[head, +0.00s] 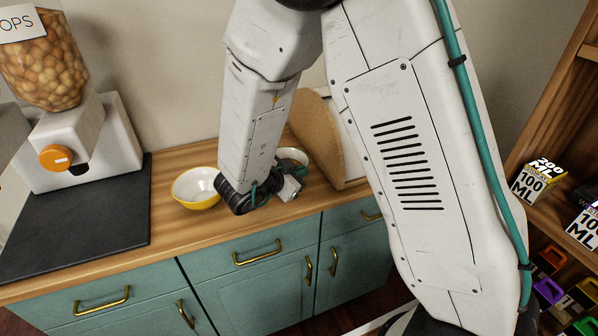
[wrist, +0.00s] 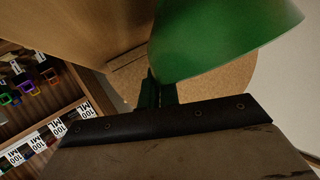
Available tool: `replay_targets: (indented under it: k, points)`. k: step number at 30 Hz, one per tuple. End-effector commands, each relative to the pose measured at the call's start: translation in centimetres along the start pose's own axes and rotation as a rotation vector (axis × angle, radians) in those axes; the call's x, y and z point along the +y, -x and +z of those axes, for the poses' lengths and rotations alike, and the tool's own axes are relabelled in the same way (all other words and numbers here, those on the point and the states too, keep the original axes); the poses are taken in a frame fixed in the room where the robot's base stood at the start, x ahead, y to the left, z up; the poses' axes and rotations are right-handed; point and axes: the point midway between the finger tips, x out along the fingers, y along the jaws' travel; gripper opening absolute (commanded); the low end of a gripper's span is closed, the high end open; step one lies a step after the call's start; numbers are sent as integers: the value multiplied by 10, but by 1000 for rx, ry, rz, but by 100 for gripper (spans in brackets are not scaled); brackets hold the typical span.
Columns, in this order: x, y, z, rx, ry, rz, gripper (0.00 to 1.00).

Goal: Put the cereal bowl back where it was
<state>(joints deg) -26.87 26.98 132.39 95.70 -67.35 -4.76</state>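A green bowl (wrist: 225,38) fills the upper part of the wrist view, close to my fingers. In the head view, a bowl with a white inside (head: 293,156) shows behind my gripper on the wooden counter, partly hidden. My gripper (head: 290,187) is low over the counter's front part. In the wrist view its dark fingers (wrist: 157,93) are close together at the green bowl's edge and look shut on its wall. A yellow bowl with a white inside (head: 196,187) stands upright on the counter, left of my gripper.
A cereal dispenser (head: 75,140) stands on a dark mat (head: 85,235) at the left. A wooden upright board (head: 315,135) is just right of the bowls. Shelves with boxes (head: 540,180) are at the right. Teal drawers (head: 250,255) lie below the counter edge.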

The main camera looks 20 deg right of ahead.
Motion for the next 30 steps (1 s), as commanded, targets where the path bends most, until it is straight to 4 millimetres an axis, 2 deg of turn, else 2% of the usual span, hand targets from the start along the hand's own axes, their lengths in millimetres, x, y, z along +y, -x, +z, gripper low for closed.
replay_targets:
  k: [3,6,17,20,30]
  points:
    - [0,0,1,0,0,0,0]
    - [0,0,1,0,0,0,26]
    - [0,3,0,-1,0,-1,26]
    - [-1,16,0,-1,-1,-4,26]
    - [-1,87,0,-2,-1,-6,26]
